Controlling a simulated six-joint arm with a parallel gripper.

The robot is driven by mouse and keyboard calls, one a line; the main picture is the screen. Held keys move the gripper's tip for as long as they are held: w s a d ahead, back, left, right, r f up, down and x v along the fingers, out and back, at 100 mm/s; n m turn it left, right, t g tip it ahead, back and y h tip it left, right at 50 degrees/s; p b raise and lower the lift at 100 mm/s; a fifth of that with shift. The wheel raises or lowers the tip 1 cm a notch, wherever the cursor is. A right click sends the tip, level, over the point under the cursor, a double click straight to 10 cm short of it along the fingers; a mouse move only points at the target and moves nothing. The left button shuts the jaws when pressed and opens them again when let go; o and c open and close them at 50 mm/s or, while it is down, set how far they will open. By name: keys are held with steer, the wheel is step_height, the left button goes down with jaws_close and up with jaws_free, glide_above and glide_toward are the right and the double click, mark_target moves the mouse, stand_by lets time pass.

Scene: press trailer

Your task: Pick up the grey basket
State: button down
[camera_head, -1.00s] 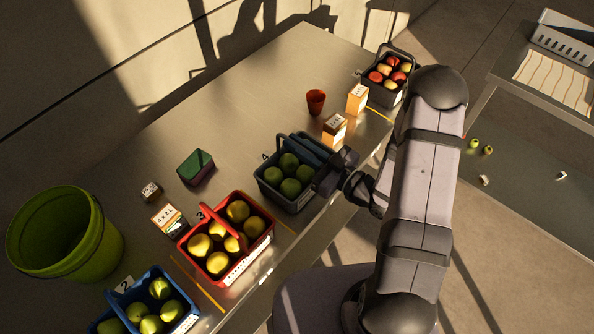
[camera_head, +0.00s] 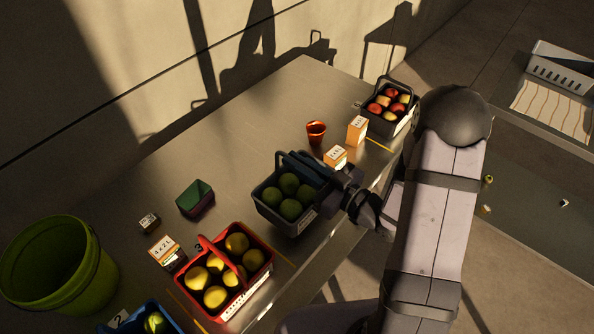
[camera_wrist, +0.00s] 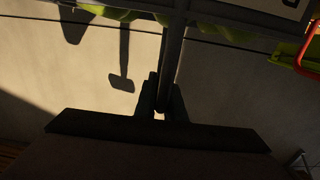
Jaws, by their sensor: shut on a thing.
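The grey basket (camera_head: 299,225) holds several green fruits and a white label on its front. It hangs from its raised handle (camera_head: 303,166), seemingly a little above the table. My gripper (camera_head: 328,174) is shut on the handle from the right, with my arm reaching in from the lower right. In the wrist view the fingers (camera_wrist: 160,100) close around a dark bar of the handle (camera_wrist: 172,50). Part of the basket and green fruit show along the top edge there. A second grey basket (camera_head: 386,129) with red and yellow fruit stands at the far end of the table.
The table (camera_head: 240,130) has a red basket (camera_head: 245,299) of yellow fruit just lower left, and a blue basket (camera_head: 172,324) beyond it. Cartons (camera_head: 357,130) and a red cup (camera_head: 316,132) stand behind. A green box (camera_head: 195,198) and green bucket (camera_head: 60,268) are at left.

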steer(key=shift+r, duration=2.55)
steer(key=shift+w, duration=0.1)
